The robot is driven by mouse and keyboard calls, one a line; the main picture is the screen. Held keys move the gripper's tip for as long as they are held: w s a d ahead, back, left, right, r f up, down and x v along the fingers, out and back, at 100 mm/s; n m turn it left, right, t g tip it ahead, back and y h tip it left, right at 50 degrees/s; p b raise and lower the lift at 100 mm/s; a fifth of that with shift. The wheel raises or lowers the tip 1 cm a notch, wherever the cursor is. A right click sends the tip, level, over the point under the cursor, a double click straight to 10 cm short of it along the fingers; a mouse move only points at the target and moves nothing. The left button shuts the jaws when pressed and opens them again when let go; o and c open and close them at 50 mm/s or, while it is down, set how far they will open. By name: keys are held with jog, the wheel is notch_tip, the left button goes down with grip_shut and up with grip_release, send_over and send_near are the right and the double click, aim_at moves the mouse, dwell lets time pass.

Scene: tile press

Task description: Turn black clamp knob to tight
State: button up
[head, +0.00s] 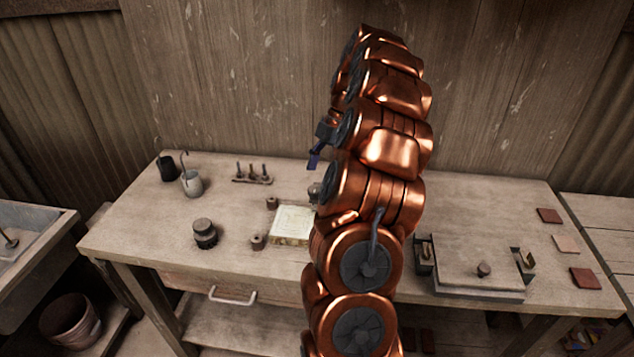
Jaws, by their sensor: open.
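No part is clearly recognisable as the black clamp knob. A small dark round knob (483,269) stands on the flat grey-brown plate (450,262) at the right of the bench, between upright brackets. A dark, squat round piece (204,233) stands on the left of the bench. My gripper (315,156) shows only in part at the left edge of my raised copper arm, above the back of the bench. It is open, apart from both pieces, and no object shows in it. My arm hides the middle of the bench.
A cream block (292,225) lies beside my arm, with small brown cylinders (258,242) near it. A peg rack (252,174), a grey cup (192,183) and a black cup (167,168) stand behind. Reddish tiles (585,278) lie at right. The back right is clear.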

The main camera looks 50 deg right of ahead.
aim_at(315, 188)
jog(key=shift+p+x, duration=0.6)
jog(key=shift+x, duration=1.65)
jog(key=c, duration=1.1)
jog(key=shift+f+b, duration=0.1)
jog(key=shift+b, duration=0.35)
